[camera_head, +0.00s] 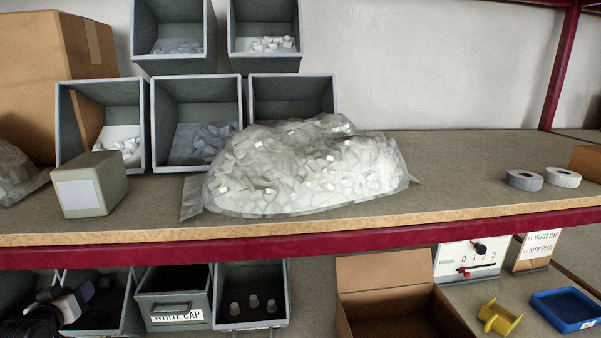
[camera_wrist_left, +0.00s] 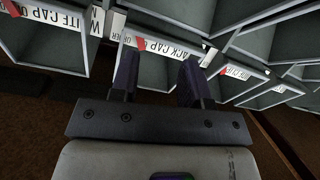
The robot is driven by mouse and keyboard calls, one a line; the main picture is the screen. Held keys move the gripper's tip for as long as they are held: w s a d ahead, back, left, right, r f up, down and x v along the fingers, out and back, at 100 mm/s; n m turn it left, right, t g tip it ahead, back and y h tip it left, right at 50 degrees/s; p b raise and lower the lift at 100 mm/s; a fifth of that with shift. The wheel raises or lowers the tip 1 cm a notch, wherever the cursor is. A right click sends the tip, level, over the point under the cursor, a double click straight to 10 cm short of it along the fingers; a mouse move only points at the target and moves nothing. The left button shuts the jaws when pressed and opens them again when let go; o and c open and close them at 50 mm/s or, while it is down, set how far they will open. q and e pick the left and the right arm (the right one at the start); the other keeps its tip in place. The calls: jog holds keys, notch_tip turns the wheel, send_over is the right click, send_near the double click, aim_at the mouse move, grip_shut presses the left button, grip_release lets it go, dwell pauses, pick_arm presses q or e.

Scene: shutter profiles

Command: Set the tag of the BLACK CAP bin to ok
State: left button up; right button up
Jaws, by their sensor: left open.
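In the left wrist view the BLACK CAP bin (camera_wrist_left: 168,24) carries a white label (camera_wrist_left: 165,45), with its first letters covered. A red tag (camera_wrist_left: 141,44) sits at the left part of this label. In the head view my left gripper (camera_head: 78,300) is at the lower left, in front of a grey bin (camera_head: 108,312) whose label is hidden. My right gripper is out of view.
The WHITE CAP bin (camera_head: 180,316) stands beside it, then a bin with several pale caps (camera_head: 252,302). The red shelf edge (camera_head: 300,243) runs just above. A cardboard box (camera_head: 385,270) is to the right. Neighbouring bins carry red tags (camera_wrist_left: 222,71) too.

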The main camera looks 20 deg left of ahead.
pick_arm(q)
jog(key=s+d+f+m+g+h, duration=0.1)
jog(key=s+d+f+m+g, duration=0.2)
jog(key=d, duration=0.6)
jog(key=d+f+m+h, duration=0.1)
jog(key=d+f+m, duration=0.1)
jog(key=d+f, duration=0.5)
jog(key=s+d+f+m+g+h, duration=0.1)
jog(key=s+d+f+m+g, duration=0.15)
jog(key=d, duration=0.85)
jog(key=s+d+f+m+g+h, duration=0.1)
jog(key=s+d+f+h, duration=0.1)
jog(key=s+d+f, duration=0.45)
jog(key=s+d+f+m+g+h, duration=0.1)
jog(key=s+d+f+m+h, duration=0.2)
jog(key=d, duration=0.6)
jog(key=s+d+f+n+g, duration=0.1)
jog(key=s+d+f, duration=0.15)
jog(key=s, duration=0.25)
jog(key=s+d+f+g, duration=0.1)
jog(key=s+f, duration=0.2)
jog(key=s, duration=0.3)
notch_tip(320, 180, up, 38)
jog(key=w+p, duration=0.1)
jog(key=p, duration=3.7)
notch_tip(320, 180, down, 45)
jog(key=b, duration=4.5)
jog(key=shift+a, duration=0.2)
jog(key=shift+w, duration=0.15)
